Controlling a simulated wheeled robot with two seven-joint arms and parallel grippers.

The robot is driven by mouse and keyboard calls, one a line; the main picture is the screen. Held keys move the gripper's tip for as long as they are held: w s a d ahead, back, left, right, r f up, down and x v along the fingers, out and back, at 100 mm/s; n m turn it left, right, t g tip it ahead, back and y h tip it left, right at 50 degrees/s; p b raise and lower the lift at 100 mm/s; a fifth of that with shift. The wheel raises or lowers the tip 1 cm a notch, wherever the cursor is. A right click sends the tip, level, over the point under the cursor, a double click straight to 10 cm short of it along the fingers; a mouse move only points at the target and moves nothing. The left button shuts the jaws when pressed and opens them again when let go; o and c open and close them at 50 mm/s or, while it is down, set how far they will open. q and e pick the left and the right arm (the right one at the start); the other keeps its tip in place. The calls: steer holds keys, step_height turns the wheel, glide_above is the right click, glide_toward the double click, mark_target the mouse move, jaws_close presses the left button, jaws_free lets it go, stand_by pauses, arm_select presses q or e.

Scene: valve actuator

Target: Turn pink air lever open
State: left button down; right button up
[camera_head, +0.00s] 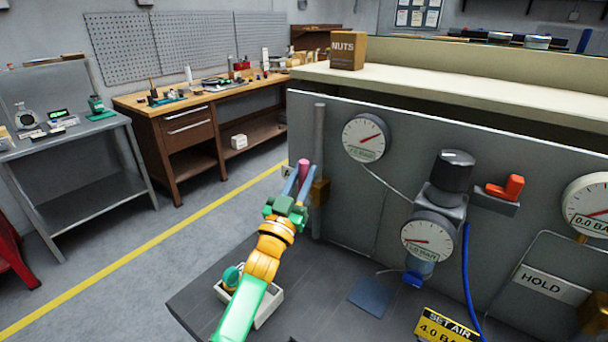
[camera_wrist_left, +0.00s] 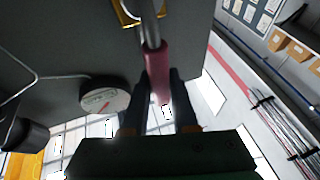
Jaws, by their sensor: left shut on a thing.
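The pink air lever (camera_head: 304,168) sits low at the left of the grey panel, by a brass valve body (camera_head: 320,191) on a vertical grey pipe (camera_head: 319,130). My left gripper (camera_head: 296,187) is at the lever, its two fingers on either side of it. In the left wrist view the pink lever (camera_wrist_left: 158,75) runs down between the fingers of my left gripper (camera_wrist_left: 160,105), and the brass valve body (camera_wrist_left: 130,10) shows at the top. The gripper is shut on the lever. My right gripper is not in view.
Gauges (camera_head: 365,138) and (camera_head: 428,236), a black regulator knob (camera_head: 454,171) and a red lever (camera_head: 505,188) are on the panel to the right. A blue hose (camera_head: 467,280) hangs there. A white tray (camera_head: 268,308) lies under my left arm.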

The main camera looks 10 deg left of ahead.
mark_target(302, 180)
arm_select(q)
steer(key=shift+r, duration=0.15)
steer(key=c, duration=0.7)
jaws_free()
steer(key=b+v, duration=0.1)
steer(key=v, duration=0.5)
steer(key=shift+s+f, duration=0.3)
steer(key=shift+s, duration=0.25)
steer(key=shift+f, duration=0.1)
